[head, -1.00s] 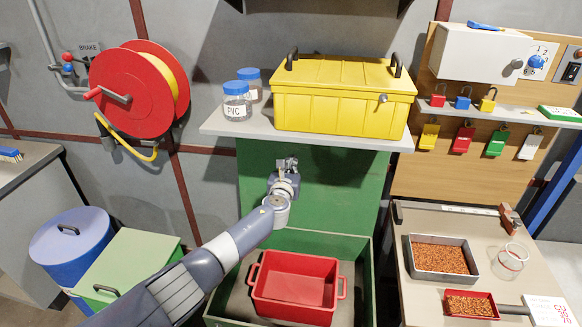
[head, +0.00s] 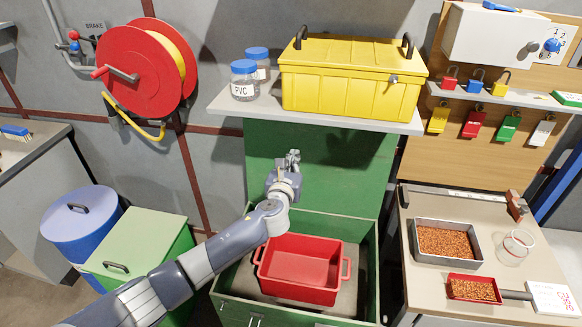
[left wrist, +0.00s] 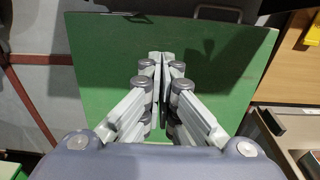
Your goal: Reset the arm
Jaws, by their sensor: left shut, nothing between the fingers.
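My left gripper (head: 293,157) is in front of the green back panel (head: 225,160), below the shelf and above the red bin. In the left wrist view its fingers (left wrist: 161,62) are closed together with nothing between them, and the green panel (left wrist: 100,40) fills the space beyond. My left arm reaches up from the lower left of the head view. My right gripper is in neither view.
The red bin (head: 300,283) sits in an open green box (head: 228,300). Above, a shelf (head: 225,108) carries a yellow case (head: 350,85) and jars (head: 243,80). At right, a bench (head: 420,290) holds a granule tray (head: 440,224).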

